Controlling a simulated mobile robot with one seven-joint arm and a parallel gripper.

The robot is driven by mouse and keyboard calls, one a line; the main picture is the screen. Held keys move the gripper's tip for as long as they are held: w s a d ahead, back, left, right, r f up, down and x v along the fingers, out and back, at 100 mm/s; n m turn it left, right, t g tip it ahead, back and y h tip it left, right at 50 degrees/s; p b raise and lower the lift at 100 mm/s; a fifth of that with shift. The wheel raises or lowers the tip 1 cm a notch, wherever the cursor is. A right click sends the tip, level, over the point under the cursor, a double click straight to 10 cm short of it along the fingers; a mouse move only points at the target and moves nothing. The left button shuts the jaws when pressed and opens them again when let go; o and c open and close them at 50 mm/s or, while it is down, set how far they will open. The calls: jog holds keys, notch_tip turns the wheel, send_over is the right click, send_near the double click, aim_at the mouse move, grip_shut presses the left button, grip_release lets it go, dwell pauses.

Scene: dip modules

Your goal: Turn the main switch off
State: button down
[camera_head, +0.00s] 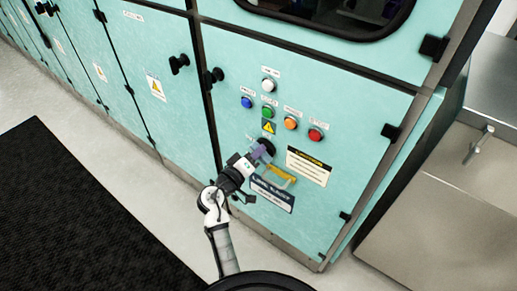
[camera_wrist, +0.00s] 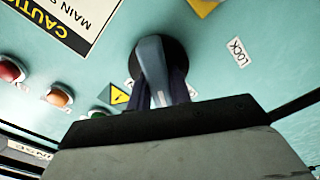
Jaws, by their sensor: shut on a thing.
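The main switch (camera_head: 267,146) is a dark round rotary knob on the teal cabinet front, below the coloured buttons and left of the yellow caution label. In the wrist view the switch (camera_wrist: 152,62) shows a blue-grey raised handle on a black round base. My gripper (camera_head: 257,154) reaches the switch from the lower left. In the wrist view my gripper's dark fingers (camera_wrist: 164,88) lie on both sides of the handle, shut on it. The fingers and gripper body hide part of the handle and any position marks near it.
Blue (camera_head: 246,102), green (camera_head: 267,111), orange (camera_head: 290,123), red (camera_head: 316,135) and white (camera_head: 268,85) buttons sit above the switch. A yellow handle-like part (camera_head: 279,174) is close below right of my gripper. A "LOCK" label (camera_wrist: 237,53) is beside the switch. A metal counter (camera_head: 430,195) stands right.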

jog(key=n+p, duration=0.2)
jog(key=n, duration=0.2)
jog(key=shift+f+n+p, duration=0.15)
jog(key=shift+n+p, duration=0.4)
jog(key=shift+n, duration=0.65)
jog(key=c, duration=1.3)
grip_release()
jog(key=b+v, duration=0.3)
jog(key=v, duration=1.1)
